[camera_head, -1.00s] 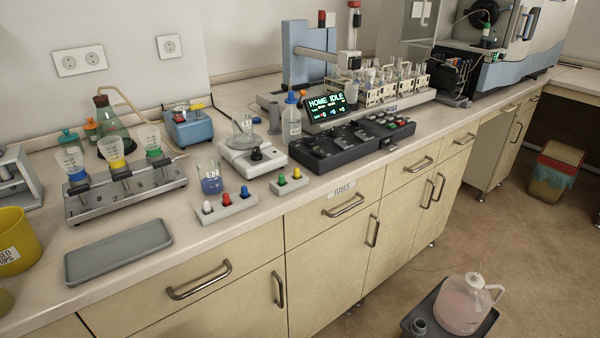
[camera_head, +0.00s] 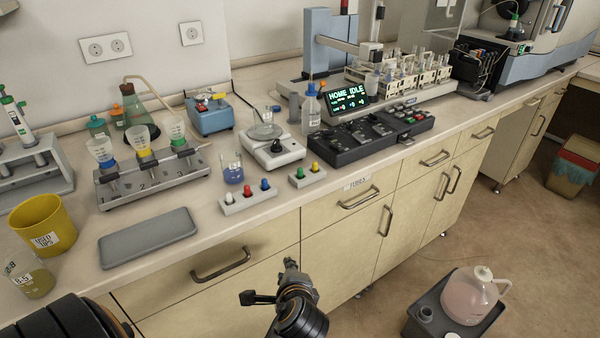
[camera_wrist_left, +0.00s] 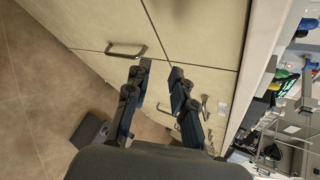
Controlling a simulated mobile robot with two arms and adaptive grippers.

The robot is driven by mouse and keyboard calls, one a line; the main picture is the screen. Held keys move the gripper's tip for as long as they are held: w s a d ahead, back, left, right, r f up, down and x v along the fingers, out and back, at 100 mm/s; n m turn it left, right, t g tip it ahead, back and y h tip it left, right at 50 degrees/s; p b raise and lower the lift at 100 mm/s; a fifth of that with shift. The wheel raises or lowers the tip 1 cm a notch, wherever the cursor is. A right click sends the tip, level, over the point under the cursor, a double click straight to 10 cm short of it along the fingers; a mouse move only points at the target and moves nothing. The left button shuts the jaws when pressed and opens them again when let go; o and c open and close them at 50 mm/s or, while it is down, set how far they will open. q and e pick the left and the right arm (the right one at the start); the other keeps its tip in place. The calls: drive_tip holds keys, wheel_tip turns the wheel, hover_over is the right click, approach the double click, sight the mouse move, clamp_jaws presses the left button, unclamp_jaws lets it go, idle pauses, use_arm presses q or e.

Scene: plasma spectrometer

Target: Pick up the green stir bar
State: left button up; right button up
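The green stir bar (camera_head: 300,173) stands in a small grey-white block (camera_head: 308,181) on the bench, left of a yellow one (camera_head: 316,167). My left gripper (camera_head: 270,282) is in front of the drawers, below the bench edge and well away from the block. The left wrist view shows its two fingers (camera_wrist_left: 158,68) apart with nothing between them. My right gripper is in neither view.
A longer block (camera_head: 248,204) with white, red and blue pegs sits left of the small block. A beaker of blue liquid (camera_head: 232,172), a stirrer plate (camera_head: 275,155) and a black keypad unit (camera_head: 370,140) stand close behind. Drawer handles (camera_head: 220,265) stick out below.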

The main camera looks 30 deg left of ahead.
use_arm(q)
drive_tip(key=w+r+m+t+y, duration=0.2)
drive_tip(key=w+r+m+y, duration=0.1)
drive_tip(key=w+r+m, duration=0.2)
drive_tip(key=m+t+y, duration=0.2)
drive_tip(key=m+y, duration=0.1)
drive_tip(key=m, duration=0.4)
approach(301, 169)
drive_tip(key=x, duration=0.5)
drive_tip(key=shift+a+f, duration=0.15)
drive_tip(key=shift+f, duration=0.05)
drive_tip(key=x, duration=0.5)
drive_tip(key=shift+w+a+r+p, duration=0.15)
drive_tip(key=shift+w+a+p, duration=0.05)
drive_tip(key=shift+w+p, duration=0.15)
drive_tip(key=shift+s, duration=0.1)
clamp_jaws()
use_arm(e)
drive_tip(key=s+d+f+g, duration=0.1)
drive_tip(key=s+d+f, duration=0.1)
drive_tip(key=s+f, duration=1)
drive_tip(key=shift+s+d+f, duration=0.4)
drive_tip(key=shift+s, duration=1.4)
